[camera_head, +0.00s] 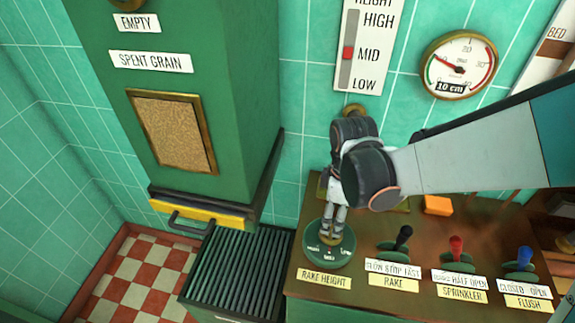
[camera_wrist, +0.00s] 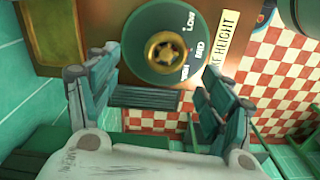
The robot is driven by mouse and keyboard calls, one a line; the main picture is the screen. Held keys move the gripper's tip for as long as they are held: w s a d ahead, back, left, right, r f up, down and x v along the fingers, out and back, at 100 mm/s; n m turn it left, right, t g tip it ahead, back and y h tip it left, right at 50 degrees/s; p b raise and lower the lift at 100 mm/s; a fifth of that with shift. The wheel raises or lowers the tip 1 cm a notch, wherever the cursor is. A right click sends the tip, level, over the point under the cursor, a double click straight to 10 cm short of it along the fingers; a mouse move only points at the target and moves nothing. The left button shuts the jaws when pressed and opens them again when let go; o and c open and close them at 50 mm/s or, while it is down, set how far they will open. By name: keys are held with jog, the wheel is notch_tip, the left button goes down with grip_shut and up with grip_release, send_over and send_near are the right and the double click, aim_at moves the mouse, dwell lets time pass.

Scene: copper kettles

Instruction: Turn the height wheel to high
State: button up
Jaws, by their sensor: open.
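The height wheel (camera_head: 329,257) is a round green disc at the left end of the brown counter, above the RAKE HEIGHT label (camera_head: 324,279). The wrist view shows the wheel (camera_wrist: 140,60) with a brass hub and LOW, MID and HIGH lettering on its right side. My gripper (camera_head: 334,228) points down just over the wheel and partly hides it. In the wrist view my gripper (camera_wrist: 155,92) is open, its fingers apart and the hub lying beyond the gap. I cannot tell whether they touch it. The wall height scale (camera_head: 359,45) has its red marker at MID.
Right of the wheel stand the black rake lever (camera_head: 403,238), red sprinkler lever (camera_head: 456,248) and blue flush lever (camera_head: 523,258). An orange block (camera_head: 438,205) lies behind them. A green spent-grain box (camera_head: 225,110) and dark grate (camera_head: 240,268) are to the left. A gauge (camera_head: 459,66) hangs above.

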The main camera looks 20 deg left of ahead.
aim_at(330, 232)
jog(key=f+b, duration=0.1)
jog(key=f, duration=0.1)
jog(key=f+b, duration=0.1)
jog(key=f, duration=0.1)
jog(key=s+f+b, duration=0.1)
jog(key=f+b, duration=0.1)
jog(key=shift+a+f, duration=0.2)
jog(key=shift+f, duration=0.2)
jog(key=shift+c, duration=0.6)
jog(key=c, duration=0.9)
